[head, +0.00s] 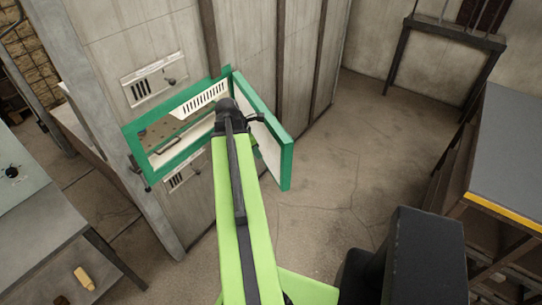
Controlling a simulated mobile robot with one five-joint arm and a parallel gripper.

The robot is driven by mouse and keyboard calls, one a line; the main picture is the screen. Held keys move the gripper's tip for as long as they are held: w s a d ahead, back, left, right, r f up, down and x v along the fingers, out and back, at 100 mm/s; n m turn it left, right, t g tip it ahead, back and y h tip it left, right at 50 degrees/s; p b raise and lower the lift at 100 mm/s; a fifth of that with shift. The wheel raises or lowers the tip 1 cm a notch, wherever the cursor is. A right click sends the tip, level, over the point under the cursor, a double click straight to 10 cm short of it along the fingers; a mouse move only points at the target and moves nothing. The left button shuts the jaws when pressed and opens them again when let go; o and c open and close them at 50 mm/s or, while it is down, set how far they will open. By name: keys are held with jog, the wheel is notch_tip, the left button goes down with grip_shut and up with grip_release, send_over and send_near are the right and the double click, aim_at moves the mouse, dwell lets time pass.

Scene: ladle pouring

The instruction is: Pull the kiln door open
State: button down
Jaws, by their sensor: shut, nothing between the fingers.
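The kiln (138,166) is set in the grey wall unit and has a green frame around a pale opening. Its door (272,140), a white panel with a green rim, stands swung out from the frame's right side, so the opening shows at the left. Inside are a perforated board and a handle-like bar. My gripper (258,118) is at the end of my green arm, in front of the opening's right part and by the door's inner side. It is shut with nothing seen in it. My arm hides part of the door and frame; contact cannot be told.
A grey table (30,225) stands at the left with a small wooden piece (84,279) below it. A dark-topped bench (515,150) with a yellow edge is at the right. The concrete floor (340,170) between kiln and bench is clear.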

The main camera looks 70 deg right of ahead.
jog(key=b, duration=1)
send_near(280, 169)
notch_tip(280, 169, down, 6)
jog(key=w+a, duration=0.2)
jog(key=shift+s+d+r+p, duration=0.4)
jog(key=shift+s+d, duration=0.3)
jog(key=shift+d, duration=0.1)
jog(key=shift+s+d+r+p, duration=0.35)
jog(key=shift+s+d+p, duration=0.05)
jog(key=shift+s+d, duration=0.4)
